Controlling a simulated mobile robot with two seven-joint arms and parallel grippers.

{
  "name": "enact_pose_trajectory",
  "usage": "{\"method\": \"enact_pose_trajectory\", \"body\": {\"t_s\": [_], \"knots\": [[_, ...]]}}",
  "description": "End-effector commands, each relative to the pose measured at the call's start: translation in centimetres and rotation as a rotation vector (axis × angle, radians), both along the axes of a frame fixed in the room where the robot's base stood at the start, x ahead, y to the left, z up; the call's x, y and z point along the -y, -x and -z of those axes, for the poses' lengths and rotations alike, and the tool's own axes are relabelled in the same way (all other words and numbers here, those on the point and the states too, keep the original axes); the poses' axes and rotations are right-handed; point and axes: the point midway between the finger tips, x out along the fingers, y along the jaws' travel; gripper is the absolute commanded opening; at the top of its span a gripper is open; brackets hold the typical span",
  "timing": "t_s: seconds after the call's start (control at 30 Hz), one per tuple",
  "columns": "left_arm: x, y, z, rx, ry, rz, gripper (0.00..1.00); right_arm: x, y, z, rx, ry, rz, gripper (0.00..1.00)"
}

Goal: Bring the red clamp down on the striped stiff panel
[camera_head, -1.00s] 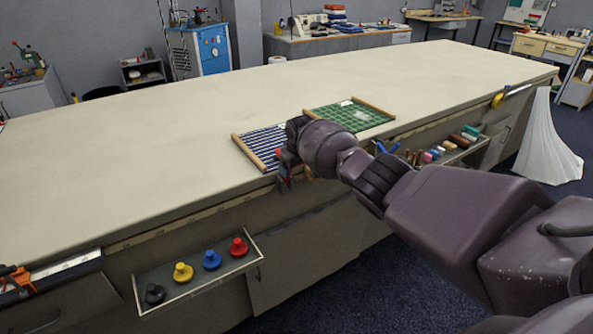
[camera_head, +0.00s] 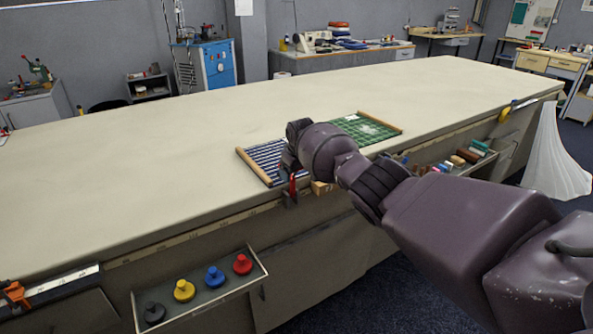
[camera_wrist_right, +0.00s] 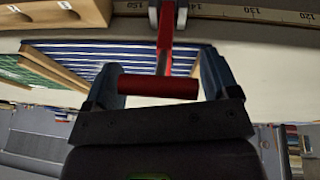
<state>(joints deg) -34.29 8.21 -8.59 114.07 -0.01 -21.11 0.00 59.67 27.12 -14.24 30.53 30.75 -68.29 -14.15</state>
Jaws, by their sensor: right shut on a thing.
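The blue-and-white striped panel (camera_head: 262,157) lies near the table's front edge, with a wooden strip on its left side. It also shows in the right wrist view (camera_wrist_right: 95,50). The red clamp (camera_head: 292,184) is at the table edge by the panel's front corner. My right gripper (camera_head: 289,165) is at the clamp. In the right wrist view, its fingers are shut on the clamp's red crossbar handle (camera_wrist_right: 158,86), with a red arm running up from it toward the edge. Whether the clamp touches the panel is hidden. My left gripper is not in view.
A green gridded panel (camera_head: 372,128) lies to the right, partly behind my arm. A wooden block (camera_head: 321,187) is at the edge beside the clamp. A tray (camera_head: 205,293) with coloured knobs hangs in front. The table's left and back are clear.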

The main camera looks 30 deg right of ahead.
Motion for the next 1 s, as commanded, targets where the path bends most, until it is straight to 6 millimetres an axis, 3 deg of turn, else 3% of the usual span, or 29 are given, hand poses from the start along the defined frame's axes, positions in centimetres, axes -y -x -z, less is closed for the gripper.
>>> {"method": "enact_pose_trajectory", "body": {"t_s": [0.2, 0.23, 0.37, 0.67, 1.0], "knots": [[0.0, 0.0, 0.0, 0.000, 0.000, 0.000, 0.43, -0.3, -0.4, -0.6, 0.017, -0.004, -0.003, 0.38], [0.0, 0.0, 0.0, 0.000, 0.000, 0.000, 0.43, -0.3, -0.4, -0.6, 0.017, -0.003, -0.004, 0.82], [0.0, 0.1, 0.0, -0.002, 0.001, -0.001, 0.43, -0.3, -0.4, -0.5, 0.016, -0.002, -0.003, 1.00], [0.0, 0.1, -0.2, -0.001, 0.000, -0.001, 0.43, -0.1, -0.1, -0.7, 0.010, -0.001, -0.002, 1.00], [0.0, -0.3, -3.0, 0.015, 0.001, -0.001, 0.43, -0.5, 1.2, -4.8, 0.014, -0.001, -0.005, 1.00]]}}
